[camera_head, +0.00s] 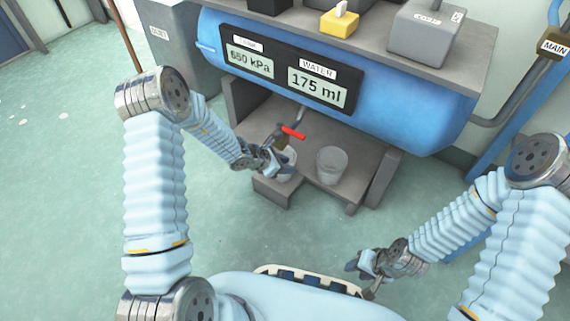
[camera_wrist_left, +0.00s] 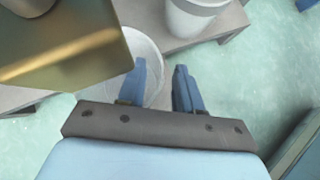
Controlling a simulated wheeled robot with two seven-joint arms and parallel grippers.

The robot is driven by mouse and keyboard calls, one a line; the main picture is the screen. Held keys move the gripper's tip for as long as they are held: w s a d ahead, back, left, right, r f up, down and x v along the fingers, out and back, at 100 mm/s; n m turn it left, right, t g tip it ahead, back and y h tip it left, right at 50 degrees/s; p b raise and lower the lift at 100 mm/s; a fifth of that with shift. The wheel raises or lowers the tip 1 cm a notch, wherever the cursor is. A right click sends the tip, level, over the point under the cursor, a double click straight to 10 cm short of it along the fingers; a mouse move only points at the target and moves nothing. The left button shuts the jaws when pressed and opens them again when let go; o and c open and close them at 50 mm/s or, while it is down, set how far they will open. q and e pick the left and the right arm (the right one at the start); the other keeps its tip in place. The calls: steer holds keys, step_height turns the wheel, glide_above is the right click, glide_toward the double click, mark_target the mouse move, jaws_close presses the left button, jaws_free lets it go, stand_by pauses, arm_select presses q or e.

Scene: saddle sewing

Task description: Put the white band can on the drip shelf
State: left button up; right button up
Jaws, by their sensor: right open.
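A pale can (camera_head: 287,167) stands on the low step in front of the drip shelf (camera_head: 303,168), partly hidden by my left gripper (camera_head: 275,163). A grey can (camera_head: 331,163) stands on the shelf to its right. In the left wrist view, an open can (camera_wrist_left: 150,50) lies below my left gripper (camera_wrist_left: 161,70); the fingers are apart, with its rim between or under them. I cannot tell if they touch it. Which can has the white band is unclear. My right gripper (camera_head: 366,265) is open and empty, low at the right.
A blue tank (camera_head: 400,110) with display panels overhangs the shelf. A red-handled tap (camera_head: 293,132) is close above my left gripper. A brass block (camera_wrist_left: 60,45) fills the upper left of the left wrist view. Open floor (camera_head: 240,235) lies in front.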

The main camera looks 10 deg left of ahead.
arm_select(q)
steer(key=p+v, duration=0.3)
steer(key=v, duration=0.8)
steer(key=s+d+f+m+g+y, duration=0.1)
steer(key=s+d+f+m+g, duration=0.2)
steer(key=s+m, duration=0.7)
steer(key=s+d+f+m+g+y, duration=0.1)
steer(key=s+d+f+m+g, duration=0.1)
steer(key=s+d+f+m, duration=0.4)
steer(key=s+f+m, duration=0.1)
steer(key=s+m, duration=0.3)
steer(key=m, duration=0.4)
steer(key=shift+s+f+g+y, duration=0.3)
steer(key=shift+f+g, duration=0.1)
steer(key=shift+o, duration=0.8)
